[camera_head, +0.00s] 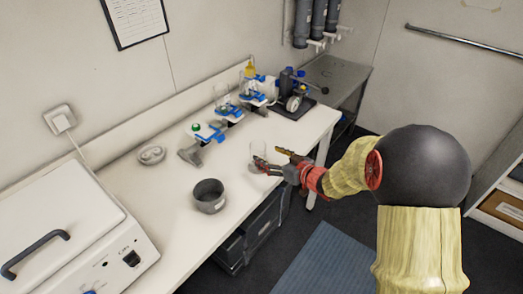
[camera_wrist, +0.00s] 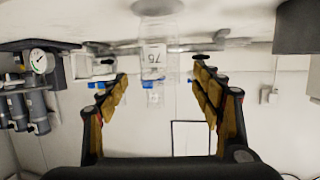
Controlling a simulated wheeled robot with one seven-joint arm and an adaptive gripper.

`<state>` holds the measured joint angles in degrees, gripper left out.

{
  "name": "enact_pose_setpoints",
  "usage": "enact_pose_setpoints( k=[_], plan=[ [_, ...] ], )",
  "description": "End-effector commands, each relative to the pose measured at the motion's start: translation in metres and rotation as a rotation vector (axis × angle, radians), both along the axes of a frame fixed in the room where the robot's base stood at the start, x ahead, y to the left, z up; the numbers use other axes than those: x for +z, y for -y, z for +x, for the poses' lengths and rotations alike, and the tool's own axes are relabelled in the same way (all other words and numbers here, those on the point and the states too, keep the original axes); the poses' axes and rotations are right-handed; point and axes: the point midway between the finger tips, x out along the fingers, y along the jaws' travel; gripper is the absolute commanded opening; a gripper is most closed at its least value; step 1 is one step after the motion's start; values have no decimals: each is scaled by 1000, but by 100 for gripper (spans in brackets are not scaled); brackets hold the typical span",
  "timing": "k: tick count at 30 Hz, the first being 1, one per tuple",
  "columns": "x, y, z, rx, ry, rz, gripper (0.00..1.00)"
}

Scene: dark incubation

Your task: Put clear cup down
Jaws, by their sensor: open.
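The clear cup (camera_head: 258,149) stands upright on the white bench near its front edge, by my gripper's fingertips. In the wrist view, which is upside down, the clear cup (camera_wrist: 153,62) shows with a label and number, ahead of and between the spread fingers. My gripper (camera_head: 268,157) reaches in from the right, low over the bench edge. In the wrist view my gripper (camera_wrist: 160,72) is open, with gaps between both fingers and the cup. The exact depth between fingertips and cup is hard to tell.
A grey pot (camera_head: 209,196) stands left of the cup. Several blue-clamped glass pieces on stands (camera_head: 205,133) line the back, with a gauge device (camera_head: 294,101) at the back right. A white machine (camera_head: 75,240) fills the left. The bench between pot and stands is clear.

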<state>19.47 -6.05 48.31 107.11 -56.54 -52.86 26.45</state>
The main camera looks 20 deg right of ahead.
Motion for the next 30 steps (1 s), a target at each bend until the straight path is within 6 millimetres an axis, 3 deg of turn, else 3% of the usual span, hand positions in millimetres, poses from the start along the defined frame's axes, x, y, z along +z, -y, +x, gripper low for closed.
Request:
enact_pose_setpoints(
  k=[6, 14, 20, 23, 26, 30],
  plan=[
    [12, 15, -32, -2, -1, -1, 66],
    [26, 26, -40, -34, -3, -37, 66],
    [81, 56, -39, -236, -57, -204, 66],
    [112, 69, -59, -357, -121, -266, 66],
    [137, 74, -93, -456, -205, -293, 66],
    [157, 63, -159, -537, -353, -284, 66]
  ],
)
